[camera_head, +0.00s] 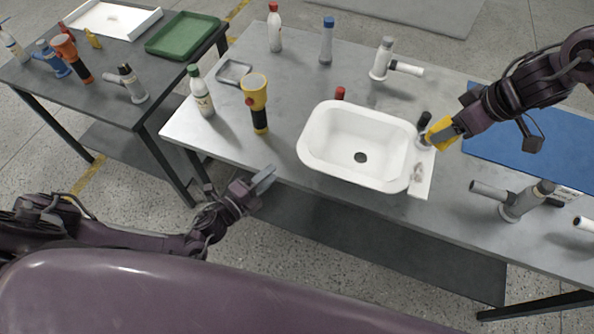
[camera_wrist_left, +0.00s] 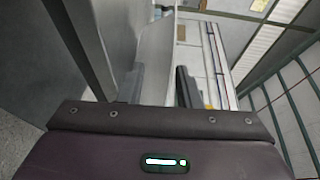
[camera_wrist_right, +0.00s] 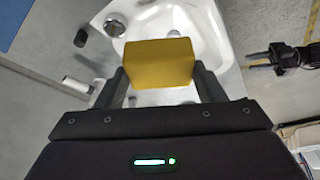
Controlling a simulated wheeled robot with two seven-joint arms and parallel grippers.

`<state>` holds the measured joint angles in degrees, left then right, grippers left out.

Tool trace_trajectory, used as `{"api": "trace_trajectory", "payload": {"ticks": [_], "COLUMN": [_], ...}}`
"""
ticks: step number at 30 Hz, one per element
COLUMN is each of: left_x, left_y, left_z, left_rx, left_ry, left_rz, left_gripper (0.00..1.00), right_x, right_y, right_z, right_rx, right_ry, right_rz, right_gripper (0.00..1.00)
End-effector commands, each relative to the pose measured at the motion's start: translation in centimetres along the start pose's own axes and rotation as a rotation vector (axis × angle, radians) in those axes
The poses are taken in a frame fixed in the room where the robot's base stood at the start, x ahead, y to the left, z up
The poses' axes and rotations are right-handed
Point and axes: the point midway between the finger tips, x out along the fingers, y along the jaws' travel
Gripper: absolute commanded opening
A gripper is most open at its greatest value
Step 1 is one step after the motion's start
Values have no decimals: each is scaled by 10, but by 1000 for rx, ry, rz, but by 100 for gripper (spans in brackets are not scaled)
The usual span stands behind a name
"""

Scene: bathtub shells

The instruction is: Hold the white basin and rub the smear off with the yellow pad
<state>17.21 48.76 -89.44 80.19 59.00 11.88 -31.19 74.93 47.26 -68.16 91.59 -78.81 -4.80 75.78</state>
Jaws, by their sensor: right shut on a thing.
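The white basin (camera_head: 322,160) sits on the grey table, with a dark drain in its bowl and a flat ledge on its right. A brownish smear (camera_head: 417,173) shows on that ledge. My right gripper (camera_head: 447,131) is shut on the yellow pad (camera_head: 439,134), at the right end of the basin, beside the smear. The pad also fills the middle of the right wrist view (camera_wrist_right: 160,63); whether it touches the ledge I cannot tell. My left gripper (camera_head: 264,180) is empty and apart from the basin, left of it by the table's front edge. Its fingers (camera_wrist_left: 160,87) stand apart.
A yellow flashlight (camera_head: 255,100) and a green-capped bottle (camera_head: 200,92) stand left of the basin. A grey faucet (camera_head: 515,200) stands to the right, and another (camera_head: 385,65) behind. A blue mat (camera_head: 540,140) lies at right. Table space between flashlight and basin is clear.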

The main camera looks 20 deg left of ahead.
Motion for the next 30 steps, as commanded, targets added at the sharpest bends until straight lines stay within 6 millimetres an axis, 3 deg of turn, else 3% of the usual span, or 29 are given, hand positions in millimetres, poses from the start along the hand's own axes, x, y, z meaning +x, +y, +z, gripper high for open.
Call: {"api": "trace_trajectory", "payload": {"ticks": [3, 7, 21, 30], "left_x": [1, 10, 94, 118], "left_y": [-15, -19, -23, -24], "left_z": [-2, -2, -4, -4], "left_rx": [6, 6, 7, 5], "left_ry": [19, 23, 22, 21], "left_rz": [-46, -58, -56, -53], "left_gripper": [31, 31, 31, 31], "right_x": [0, 0, 0, 0], "right_y": [0, 0, 0, 0], "right_z": [0, 0, 0, 0], "right_rx": [0, 0, 0, 0], "right_ry": [0, 0, 0, 0], "right_rz": [0, 0, 0, 0], "right_gripper": [44, 44, 44, 44]}}
